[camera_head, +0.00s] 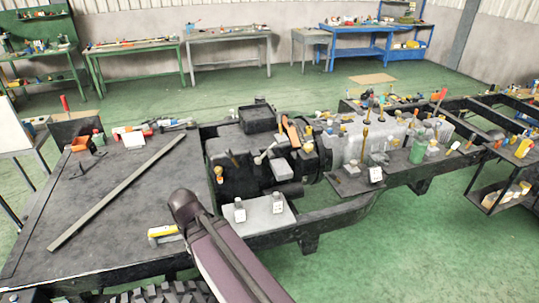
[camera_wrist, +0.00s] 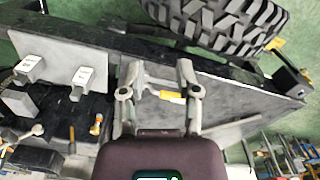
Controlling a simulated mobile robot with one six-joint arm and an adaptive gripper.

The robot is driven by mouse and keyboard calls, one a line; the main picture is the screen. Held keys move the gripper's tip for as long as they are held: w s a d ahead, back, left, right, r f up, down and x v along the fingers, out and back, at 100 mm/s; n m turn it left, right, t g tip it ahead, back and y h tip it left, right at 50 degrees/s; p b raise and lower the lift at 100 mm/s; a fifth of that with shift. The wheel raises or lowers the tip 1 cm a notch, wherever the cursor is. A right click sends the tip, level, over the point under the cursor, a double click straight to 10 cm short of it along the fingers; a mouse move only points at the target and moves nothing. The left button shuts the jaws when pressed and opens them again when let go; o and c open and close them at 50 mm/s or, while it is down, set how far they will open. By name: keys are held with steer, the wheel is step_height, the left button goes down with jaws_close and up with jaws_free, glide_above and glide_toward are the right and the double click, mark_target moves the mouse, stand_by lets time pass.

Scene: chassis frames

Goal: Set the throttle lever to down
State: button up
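Two small grey levers with white labels stand on a light grey plate (camera_head: 258,214) at the near side of the chassis. The left lever (camera_head: 240,211) and the right lever (camera_head: 277,204) also show in the wrist view, one nearer my gripper (camera_wrist: 81,80) and one farther off (camera_wrist: 30,66). The labels are too small to read, so I cannot tell which is the throttle lever. My gripper (camera_wrist: 158,72) is open, its fingers spread over the dark deck, to one side of the plate. No lever is between them.
A yellow-and-grey tool (camera_head: 164,234) lies on the dark deck (camera_head: 100,205), below my gripper. A long metal bar (camera_head: 115,192) crosses the deck. A tyre (camera_wrist: 220,22) is beside the frame. The engine block (camera_head: 250,150) with several fittings rises behind the plate.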

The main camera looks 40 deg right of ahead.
steer(key=shift+o, duration=0.8)
steer(key=w+d+f+t+h+b, duration=0.1)
steer(key=w+d+f+h+b, duration=0.2)
steer(key=w+d, duration=0.3)
steer(key=shift+w+d+f+m+b, duration=0.4)
steer(key=shift+d+b, duration=0.35)
steer(key=shift+d, duration=0.4)
steer(key=n+t+h+b, duration=0.4)
steer(key=t+h+b, duration=0.2)
steer(key=h+b, duration=0.75)
glide_toward(272, 154)
steer(key=shift+a+r+y+b, duration=0.2)
steer(key=shift+a+y+b, duration=0.55)
steer(key=shift+y+b, duration=0.15)
steer(key=shift+d, duration=0.15)
steer(key=b+x, duration=0.2)
steer(key=x, duration=1.1)
steer(key=shift+d+f, duration=0.15)
steer(key=shift+d, duration=0.1)
jaws_close()
